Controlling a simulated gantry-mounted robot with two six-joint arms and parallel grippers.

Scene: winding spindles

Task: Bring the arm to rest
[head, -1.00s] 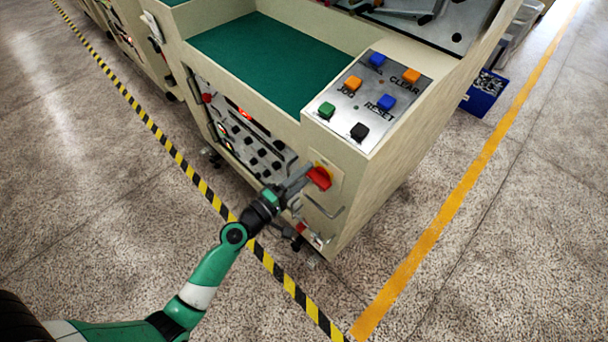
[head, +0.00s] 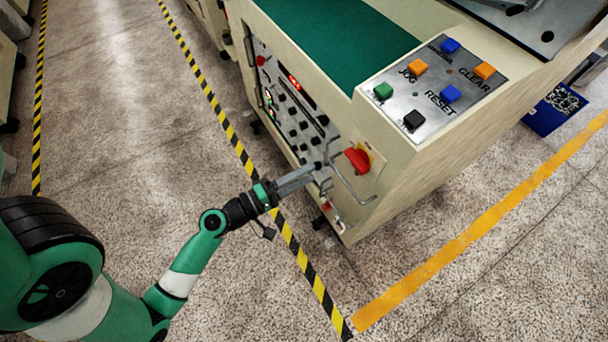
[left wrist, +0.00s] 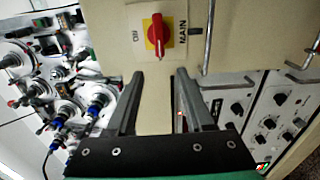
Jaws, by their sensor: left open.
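My left gripper (head: 312,172) is open and empty in front of the machine's lower front, just left of a red rotary switch (head: 358,158) on a yellow plate. In the left wrist view the two fingers (left wrist: 158,78) stand apart, with the bare cream panel between and beyond them. The red switch (left wrist: 157,36) is above the fingertips there, beside the word MAIN, with its handle pointing up and down. The fingers appear clear of the switch. My right gripper is not in view.
The cream machine (head: 400,185) carries a button panel (head: 432,85) on top and a knob panel (head: 285,105) on its side. Metal handles (head: 350,185) stick out near the switch. Striped tape (head: 235,140) and yellow tape (head: 480,230) mark open floor. A blue box (head: 552,112) stands at right.

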